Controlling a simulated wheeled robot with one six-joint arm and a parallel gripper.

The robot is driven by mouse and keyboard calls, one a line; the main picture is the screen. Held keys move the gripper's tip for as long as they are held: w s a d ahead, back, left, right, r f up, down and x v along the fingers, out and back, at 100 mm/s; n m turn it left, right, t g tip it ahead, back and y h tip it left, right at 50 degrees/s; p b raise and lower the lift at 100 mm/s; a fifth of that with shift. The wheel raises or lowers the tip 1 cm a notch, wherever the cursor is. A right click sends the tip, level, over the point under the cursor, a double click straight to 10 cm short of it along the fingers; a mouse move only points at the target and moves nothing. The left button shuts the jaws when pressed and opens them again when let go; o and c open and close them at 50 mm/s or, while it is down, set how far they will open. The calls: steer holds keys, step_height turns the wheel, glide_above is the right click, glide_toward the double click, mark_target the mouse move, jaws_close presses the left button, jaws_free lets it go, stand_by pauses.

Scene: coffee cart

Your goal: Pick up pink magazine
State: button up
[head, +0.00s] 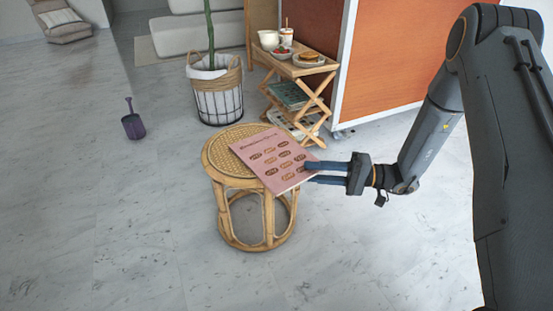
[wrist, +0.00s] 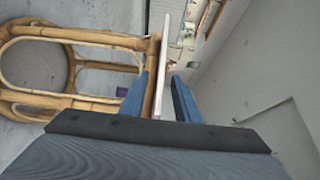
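The pink magazine (head: 272,157) lies on the round rattan stool (head: 219,153) in the head view, its right part sticking out past the stool's edge. My gripper (head: 308,172) is at the magazine's overhanging right edge. In the wrist view the magazine (wrist: 163,62) shows edge-on between the two blue fingers of my gripper (wrist: 160,98). The fingers are apart, with a clear gap on the right side. The left finger is close to the magazine; I cannot tell whether it touches. The stool's legs and rings (wrist: 70,37) fill the left of the wrist view.
A wooden folding side table (head: 300,65) with a pitcher, a cup and plates of food stands behind the stool, beside an orange panel (head: 390,60). A potted plant in a basket (head: 217,95) is at its left. The floor around is clear.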

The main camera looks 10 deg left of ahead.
mark_target(304, 171)
steer(key=a+b, duration=0.1)
steer(key=a, duration=0.2)
steer(key=shift+s+a, duration=0.1)
steer(key=shift+a, duration=0.05)
jaws_close()
